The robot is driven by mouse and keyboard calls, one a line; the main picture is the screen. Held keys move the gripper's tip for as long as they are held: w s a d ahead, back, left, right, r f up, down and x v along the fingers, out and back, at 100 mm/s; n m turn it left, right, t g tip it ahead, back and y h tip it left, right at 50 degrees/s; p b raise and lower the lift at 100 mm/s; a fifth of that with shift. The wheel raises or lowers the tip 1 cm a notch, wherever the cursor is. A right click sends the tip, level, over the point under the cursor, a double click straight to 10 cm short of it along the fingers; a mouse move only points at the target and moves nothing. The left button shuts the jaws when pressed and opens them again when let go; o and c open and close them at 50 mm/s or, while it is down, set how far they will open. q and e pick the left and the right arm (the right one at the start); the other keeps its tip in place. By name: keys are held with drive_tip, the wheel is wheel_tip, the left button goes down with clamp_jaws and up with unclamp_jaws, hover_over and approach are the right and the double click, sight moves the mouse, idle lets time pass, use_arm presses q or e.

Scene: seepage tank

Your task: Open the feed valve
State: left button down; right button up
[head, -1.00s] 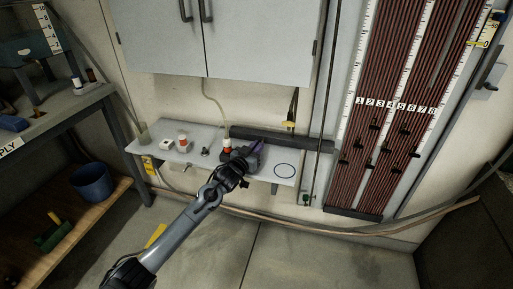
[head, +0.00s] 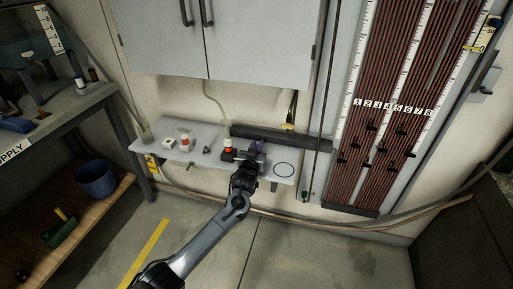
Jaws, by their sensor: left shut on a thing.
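My left gripper (head: 254,153) is over the right half of the narrow grey wall shelf (head: 208,153), between a red-and-white fitting and a dark blue circle outline. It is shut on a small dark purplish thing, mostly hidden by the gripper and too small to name. The red-and-white fitting (head: 228,144), with a pale tube (head: 216,102) running down to it, stands just left of the gripper. No part is clearly recognisable as the feed valve. A small yellow piece (head: 288,127) on a dark line hangs behind the shelf. My right gripper is not in view.
A white block (head: 168,143) and a red-and-white container (head: 185,142) stand on the shelf's left part. The circle outline (head: 284,170) is empty. A grey cabinet (head: 215,45) hangs above.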

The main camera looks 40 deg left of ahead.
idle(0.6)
use_arm(q)
drive_tip(key=c, duration=1.2)
unclamp_jaws()
drive_tip(key=shift+s+d+r+p, duration=0.1)
drive_tip(key=shift+s+d+p, duration=0.2)
drive_tip(key=shift+s+p, duration=0.2)
drive_tip(key=p+v, duration=0.4)
drive_tip(key=v, duration=0.3)
drive_tip(key=shift+s+d, duration=0.25)
drive_tip(key=shift+s, duration=0.1)
drive_tip(key=shift+v, duration=0.85)
drive_tip(key=shift+s+p, duration=0.1)
drive_tip(key=shift+p, duration=0.3)
